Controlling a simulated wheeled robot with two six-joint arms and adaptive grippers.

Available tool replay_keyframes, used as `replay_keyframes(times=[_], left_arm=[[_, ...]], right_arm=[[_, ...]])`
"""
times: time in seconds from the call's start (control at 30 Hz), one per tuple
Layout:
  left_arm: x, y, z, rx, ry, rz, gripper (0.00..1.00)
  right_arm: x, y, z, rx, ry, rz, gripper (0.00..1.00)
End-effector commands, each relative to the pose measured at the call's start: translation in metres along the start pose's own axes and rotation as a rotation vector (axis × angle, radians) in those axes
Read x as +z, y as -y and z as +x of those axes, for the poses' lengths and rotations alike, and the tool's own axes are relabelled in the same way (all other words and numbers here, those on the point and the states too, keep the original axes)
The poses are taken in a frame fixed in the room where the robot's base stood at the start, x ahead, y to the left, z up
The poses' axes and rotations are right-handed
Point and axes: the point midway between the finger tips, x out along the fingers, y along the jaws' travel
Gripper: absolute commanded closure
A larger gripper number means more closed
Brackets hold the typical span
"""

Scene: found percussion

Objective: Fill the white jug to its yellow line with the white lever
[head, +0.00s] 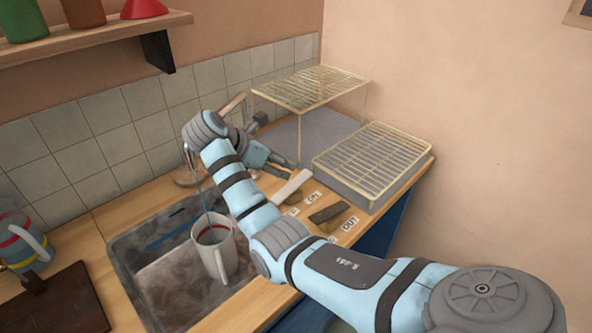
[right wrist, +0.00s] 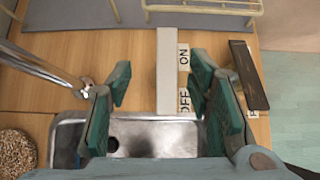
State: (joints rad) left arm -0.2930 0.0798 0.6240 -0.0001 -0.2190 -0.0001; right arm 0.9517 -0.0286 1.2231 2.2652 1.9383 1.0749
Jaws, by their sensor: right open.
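The white jug (head: 222,262) stands upright in the sink, its handle toward the front. A reddish band shows near its mouth; I cannot make out a yellow line or the water level. A thin blue stream (head: 203,195) runs from the tap down into the jug. The white lever (head: 292,187) is on the counter right of the sink; it also shows in the right wrist view (right wrist: 170,70), beside ON and OFF labels. My right gripper (right wrist: 160,85) is open, its fingers on either side of the lever, apart from it. My left gripper is not in view.
A dark lever (head: 328,212) with an OUT label is beside the white one. Wire racks (head: 372,158) stand behind on the right. A blue jug (head: 22,250) and a dark board (head: 55,308) are at the left. The metal sink (head: 160,285) has free room.

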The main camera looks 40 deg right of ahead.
Motion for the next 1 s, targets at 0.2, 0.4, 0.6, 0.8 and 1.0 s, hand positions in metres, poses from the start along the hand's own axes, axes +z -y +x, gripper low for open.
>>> replay_keyframes(times=[0.2, 0.4, 0.6, 0.8, 1.0], left_arm=[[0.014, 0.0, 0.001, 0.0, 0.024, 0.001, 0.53], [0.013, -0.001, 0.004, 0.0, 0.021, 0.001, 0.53], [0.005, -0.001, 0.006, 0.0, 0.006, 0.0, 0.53], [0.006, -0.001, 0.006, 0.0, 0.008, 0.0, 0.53], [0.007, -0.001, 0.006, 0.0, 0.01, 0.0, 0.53]], right_arm=[[0.002, 0.003, 0.062, -0.009, 0.002, 0.001, 0.53], [0.001, 0.002, 0.11, -0.004, 0.001, 0.001, 0.53], [0.0, 0.001, 0.126, 0.0, 0.0, 0.001, 0.53], [0.0, 0.0, 0.126, 0.001, 0.0, 0.001, 0.55], [0.0, 0.0, 0.125, 0.001, 0.0, 0.0, 0.87]])
